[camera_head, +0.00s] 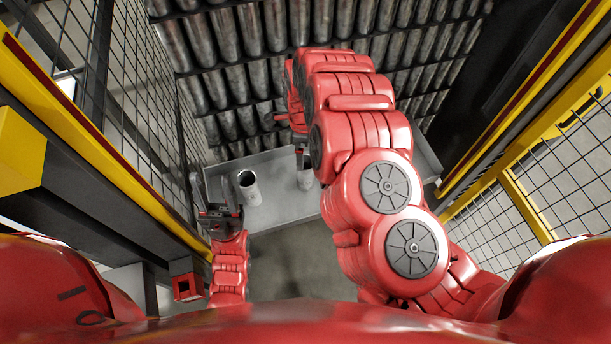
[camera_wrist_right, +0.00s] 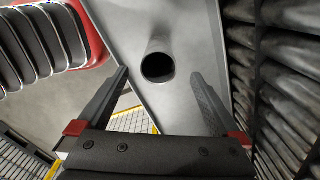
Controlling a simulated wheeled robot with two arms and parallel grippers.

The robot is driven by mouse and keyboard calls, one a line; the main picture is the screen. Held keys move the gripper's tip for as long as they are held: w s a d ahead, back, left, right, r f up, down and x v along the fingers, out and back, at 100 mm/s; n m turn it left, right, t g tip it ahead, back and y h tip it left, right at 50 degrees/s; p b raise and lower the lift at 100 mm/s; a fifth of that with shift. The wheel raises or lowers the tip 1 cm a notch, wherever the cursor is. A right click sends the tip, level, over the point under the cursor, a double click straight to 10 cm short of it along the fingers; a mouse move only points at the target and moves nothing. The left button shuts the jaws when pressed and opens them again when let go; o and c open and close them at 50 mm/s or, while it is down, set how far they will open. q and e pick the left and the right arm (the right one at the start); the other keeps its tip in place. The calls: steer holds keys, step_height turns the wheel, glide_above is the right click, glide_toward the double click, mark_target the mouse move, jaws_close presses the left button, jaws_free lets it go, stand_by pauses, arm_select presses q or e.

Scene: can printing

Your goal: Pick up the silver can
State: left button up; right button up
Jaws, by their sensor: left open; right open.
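A pale silver can (camera_head: 250,189) with a dark open top stands on a grey metal tray table in the head view. My left gripper (camera_head: 217,205) is open and empty, left of the first can.
The grey tray table (camera_head: 280,210) has a raised back edge and bare surface around the cans. Behind it rise racks of dark metal cylinders (camera_head: 240,85). Yellow-framed mesh fences (camera_head: 520,200) close in both sides.

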mark_target(307, 167)
step_height(307, 167, down, 4)
steer(key=shift+s+d+r, duration=0.1)
steer(key=shift+s, duration=0.05)
steer(key=shift+f+p, duration=0.35)
steer(key=shift+f, duration=0.3)
steer(key=shift+d+f+p, duration=0.2)
steer(key=shift+f+p, duration=0.15)
steer(key=shift+f, duration=0.7)
steer(key=shift+d+f+p, duration=0.2)
steer(key=shift+f+p, duration=0.15)
steer(key=shift+f, duration=0.7)
steer(key=shift+a+f, duration=0.1)
steer(key=shift+f, duration=0.45)
steer(key=shift+c, duration=0.2)
steer(key=c, duration=1.3)
steer(key=shift+o, duration=0.2)
steer(key=shift+r, duration=0.1)
